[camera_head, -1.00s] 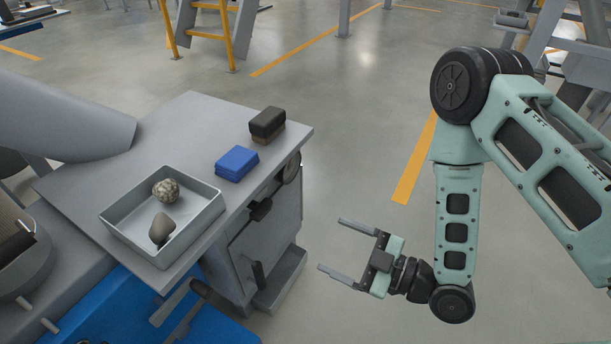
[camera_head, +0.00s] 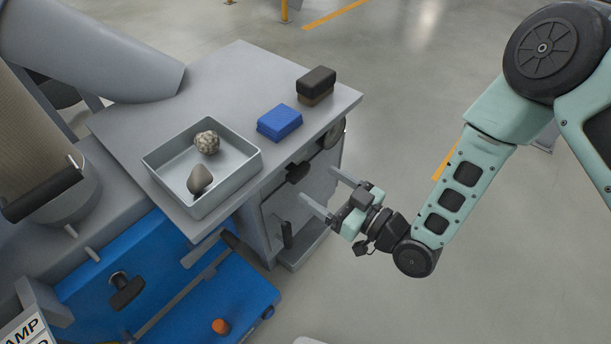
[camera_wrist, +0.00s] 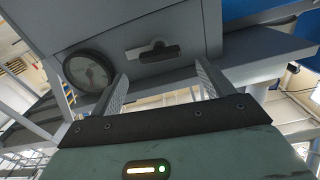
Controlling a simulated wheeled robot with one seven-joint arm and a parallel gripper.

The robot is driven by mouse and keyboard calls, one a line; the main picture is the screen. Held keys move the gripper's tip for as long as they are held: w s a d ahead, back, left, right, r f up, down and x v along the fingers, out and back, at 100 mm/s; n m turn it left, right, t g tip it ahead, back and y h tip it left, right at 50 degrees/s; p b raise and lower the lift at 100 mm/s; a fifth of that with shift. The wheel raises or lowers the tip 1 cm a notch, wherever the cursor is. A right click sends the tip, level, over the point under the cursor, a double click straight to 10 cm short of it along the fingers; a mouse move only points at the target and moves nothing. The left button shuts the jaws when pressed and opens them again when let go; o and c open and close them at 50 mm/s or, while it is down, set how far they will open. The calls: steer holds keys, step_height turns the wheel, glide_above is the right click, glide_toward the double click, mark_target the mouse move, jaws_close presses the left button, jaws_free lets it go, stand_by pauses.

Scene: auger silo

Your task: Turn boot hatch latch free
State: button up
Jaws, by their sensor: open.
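The hatch (camera_head: 300,205) is a grey panel on the front of the grey cabinet. A black latch handle (camera_head: 298,172) sits near its top edge, and a black pull handle (camera_head: 287,235) sits lower down. In the wrist view the latch (camera_wrist: 160,54) is a black bar over a pale plate, lying roughly level. My gripper (camera_head: 318,184) is open and empty, with its fingers pointing at the cabinet front. In the wrist view my gripper (camera_wrist: 161,70) has the latch between and beyond its fingertips. Contact with the latch does not show.
A round gauge (camera_wrist: 88,72) is beside the latch. The cabinet top (camera_head: 232,75) holds a grey tray (camera_head: 225,190) with two lumps, a blue block (camera_head: 280,122) and a dark brush-like block (camera_head: 316,84). A blue panel with a black knob (camera_head: 126,290) is at lower left.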

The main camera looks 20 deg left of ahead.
mark_target(304, 174)
steer(key=shift+b+x, duration=0.45)
steer(key=shift+x, duration=2.3)
